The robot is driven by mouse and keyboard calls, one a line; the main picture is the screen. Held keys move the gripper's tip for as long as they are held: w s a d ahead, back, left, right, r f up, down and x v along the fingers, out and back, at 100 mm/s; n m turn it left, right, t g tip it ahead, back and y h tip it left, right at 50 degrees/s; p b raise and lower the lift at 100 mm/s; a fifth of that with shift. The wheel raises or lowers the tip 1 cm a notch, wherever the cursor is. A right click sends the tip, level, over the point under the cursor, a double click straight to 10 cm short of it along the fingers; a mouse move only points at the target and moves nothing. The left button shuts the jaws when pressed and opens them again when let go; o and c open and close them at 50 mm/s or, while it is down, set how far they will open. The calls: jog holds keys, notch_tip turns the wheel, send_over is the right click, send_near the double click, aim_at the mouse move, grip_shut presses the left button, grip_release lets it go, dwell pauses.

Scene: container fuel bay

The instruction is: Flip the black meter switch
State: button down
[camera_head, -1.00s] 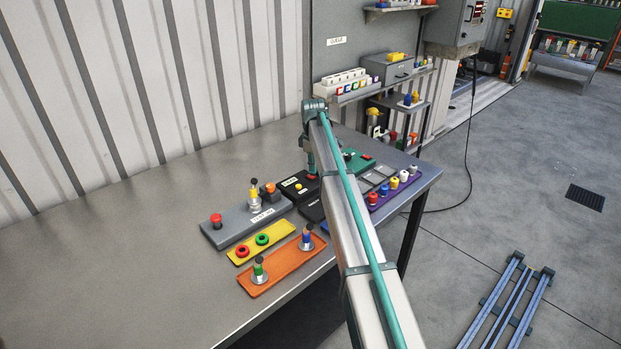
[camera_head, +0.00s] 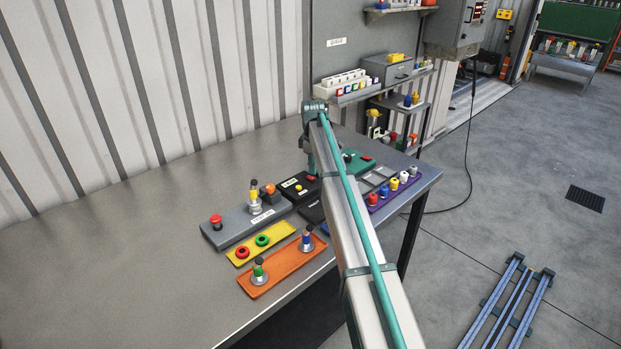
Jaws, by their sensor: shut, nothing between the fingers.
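The black meter (camera_head: 293,188) is a dark box with a white label, a yellow button and a red part at its right end. It sits on the grey workbench (camera_head: 130,250), behind the other control boxes. My gripper (camera_head: 311,167) points down from the arm's end, just above or beside the meter's right end. It is shut with nothing in it. The arm link covers much of it, so I cannot tell whether it touches the meter. The switch's position is too small to make out.
A grey box with a red button (camera_head: 216,220) and a yellow tray (camera_head: 262,240) lie left of the meter. An orange tray (camera_head: 283,266) is in front. A green box (camera_head: 357,163) and a purple tray (camera_head: 398,190) lie right. The bench's left side is clear.

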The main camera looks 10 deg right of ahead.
aim_at(313, 178)
jog(key=shift+f, duration=1.15)
dwell(0.9)
jog(key=shift+r, duration=0.1)
jog(key=shift+r+p, duration=1.55)
jog(key=shift+r, duration=1.9)
